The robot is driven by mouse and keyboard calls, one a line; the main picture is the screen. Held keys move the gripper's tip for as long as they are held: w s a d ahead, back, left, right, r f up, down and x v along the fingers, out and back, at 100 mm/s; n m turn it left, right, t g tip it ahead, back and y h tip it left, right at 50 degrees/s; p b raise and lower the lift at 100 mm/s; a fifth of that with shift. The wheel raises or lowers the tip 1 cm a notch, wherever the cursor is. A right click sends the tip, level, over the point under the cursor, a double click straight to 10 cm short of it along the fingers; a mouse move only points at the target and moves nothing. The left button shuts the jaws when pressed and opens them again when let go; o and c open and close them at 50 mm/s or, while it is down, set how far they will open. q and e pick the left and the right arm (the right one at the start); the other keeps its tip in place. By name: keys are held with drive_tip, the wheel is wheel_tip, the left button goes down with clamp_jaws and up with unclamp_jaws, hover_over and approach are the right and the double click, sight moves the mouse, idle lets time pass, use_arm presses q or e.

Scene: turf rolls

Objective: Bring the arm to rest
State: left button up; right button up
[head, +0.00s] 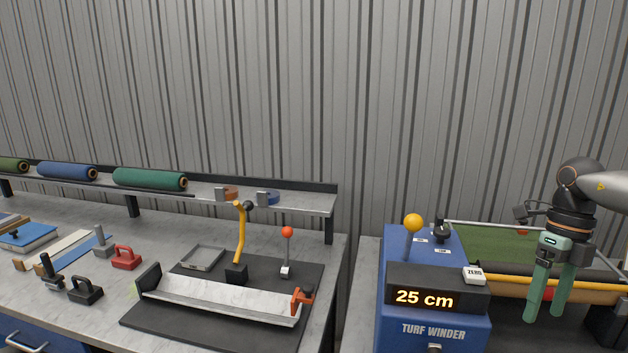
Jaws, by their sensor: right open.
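My right gripper (546,314) hangs at the right of the head view with its two green fingers pointing down. The fingers are apart and nothing shows between them. It is in front of the turf winder's (434,333) roller side, to the right of the display (425,299) that reads 25 cm. My right arm comes in from the right edge. My left gripper does not show.
On the left bench are a metal trough (225,296), a red-knobbed lever (287,233) and several hand tools. Turf rolls (150,179) lie on the shelf behind.

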drive_tip(key=s+d+f+m+t+y, duration=0.3)
drive_tip(key=s+f+m+t, duration=0.15)
drive_tip(key=f, duration=0.35)
drive_tip(key=s+d+f+m+t+y, duration=0.25)
drive_tip(key=f+m+t, duration=0.2)
drive_tip(key=f, duration=0.25)
drive_tip(key=s+a+f+m+t+h, duration=0.2)
drive_tip(key=s+f+m+t, duration=0.1)
drive_tip(key=f+m, duration=0.35)
drive_tip(key=s+a+f+m+t+h, duration=0.1)
drive_tip(key=s+f+m+t, duration=0.15)
drive_tip(key=f+m, duration=0.4)
drive_tip(key=s+a+f+m+g+h, duration=0.1)
drive_tip(key=s+a+f+m+h, duration=0.1)
drive_tip(key=a+f+m, duration=0.4)
drive_tip(key=s+a+f+m+h, duration=0.1)
drive_tip(key=s+a+f+m, duration=0.25)
drive_tip(key=a, duration=0.45)
drive_tip(key=a+m+g+y, duration=0.1)
drive_tip(key=a+m, duration=0.4)
drive_tip(key=a, duration=0.9)
drive_tip(key=shift+s+r+g, duration=0.15)
drive_tip(key=shift+s+g, duration=0.05)
drive_tip(key=shift+g, duration=0.35)
drive_tip(key=shift+c, duration=0.2)
